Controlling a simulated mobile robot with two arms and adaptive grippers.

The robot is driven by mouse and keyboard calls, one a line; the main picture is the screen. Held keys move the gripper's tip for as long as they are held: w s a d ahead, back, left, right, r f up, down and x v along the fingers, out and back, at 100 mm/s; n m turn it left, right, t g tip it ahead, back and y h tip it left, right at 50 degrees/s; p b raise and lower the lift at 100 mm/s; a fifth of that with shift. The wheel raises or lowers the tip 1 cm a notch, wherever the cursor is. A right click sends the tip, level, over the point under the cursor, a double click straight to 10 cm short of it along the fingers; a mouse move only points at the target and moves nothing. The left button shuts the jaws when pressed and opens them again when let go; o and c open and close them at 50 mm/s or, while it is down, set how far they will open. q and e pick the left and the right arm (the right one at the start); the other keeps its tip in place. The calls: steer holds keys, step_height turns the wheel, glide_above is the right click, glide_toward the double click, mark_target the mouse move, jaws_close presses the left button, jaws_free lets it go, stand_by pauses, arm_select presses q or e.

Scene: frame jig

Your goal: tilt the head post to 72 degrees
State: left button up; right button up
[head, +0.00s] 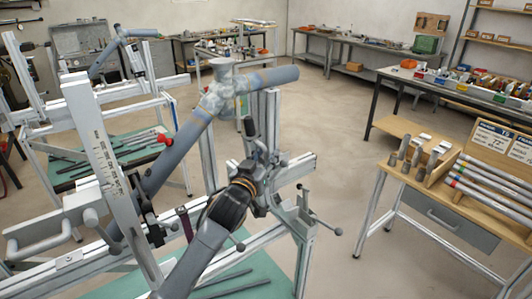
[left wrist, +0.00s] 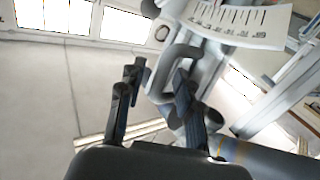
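A tilted aluminium post (head: 85,130), which I take for the head post, stands at the left of the jig in the head view. A white printed scale (head: 104,160) runs beside it; a scale also shows in the left wrist view (left wrist: 240,22), too blurred to read. My left gripper (head: 266,143) is beside the jig's middle uprights. In the left wrist view its two black fingers (left wrist: 158,98) are apart. A grey bent handle (left wrist: 183,53) lies between or just beyond them; I cannot tell whether they touch it. My right gripper is not in view.
A grey tube frame (head: 175,150) crosses the jig above the rails. A wooden-topped bench (head: 410,185) with tubes stands at the right. The floor (head: 345,150) between is clear.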

arm_select(q)
steer(key=shift+w+d, duration=0.15)
steer(key=shift+w, duration=0.1)
jaws_close()
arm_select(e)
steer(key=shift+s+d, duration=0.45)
arm_select(q)
steer(key=shift+f, duration=0.1)
